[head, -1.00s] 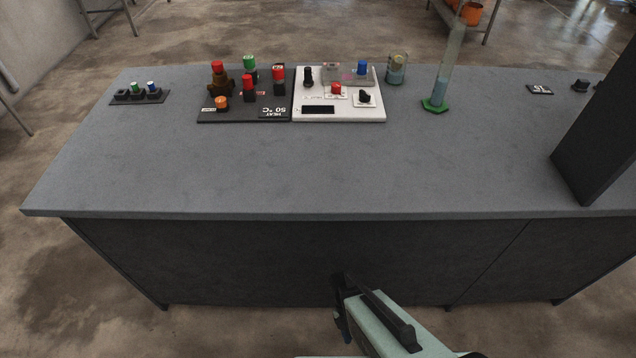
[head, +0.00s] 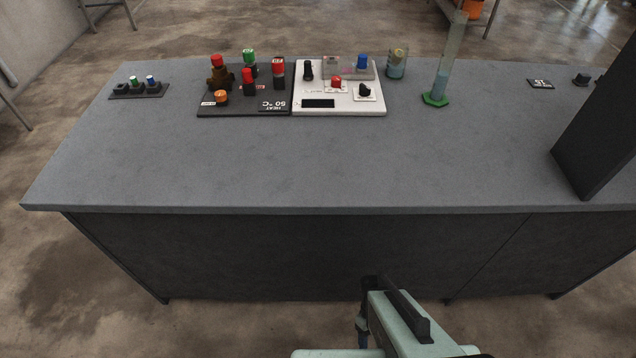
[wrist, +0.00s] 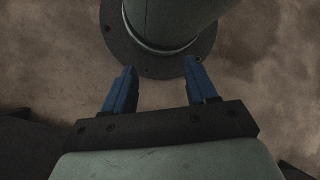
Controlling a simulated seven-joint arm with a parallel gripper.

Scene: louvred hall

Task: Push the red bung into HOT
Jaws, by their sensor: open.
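Several red-topped parts stand on the black panel (head: 205,109) at the back of the bench. One tops a brown fitting (head: 217,78), one is a short red-capped post (head: 248,78), and one is a taller red-capped post (head: 278,69) with small white marking. I cannot tell which is the red bung, and no label reads clearly as HOT. My gripper (wrist: 164,86) is open and empty in the wrist view, its blue fingers apart above the floor. In the head view my gripper (head: 362,325) is low in front of the bench, far from the panel.
A white panel (head: 345,107) adjoins the black one. A beaker (head: 397,66) and a tall cylinder on a green foot (head: 436,99) stand to its right, a small black rack (head: 138,89) at the far left. A dark upright slab (head: 592,130) stands right. The bench front is clear.

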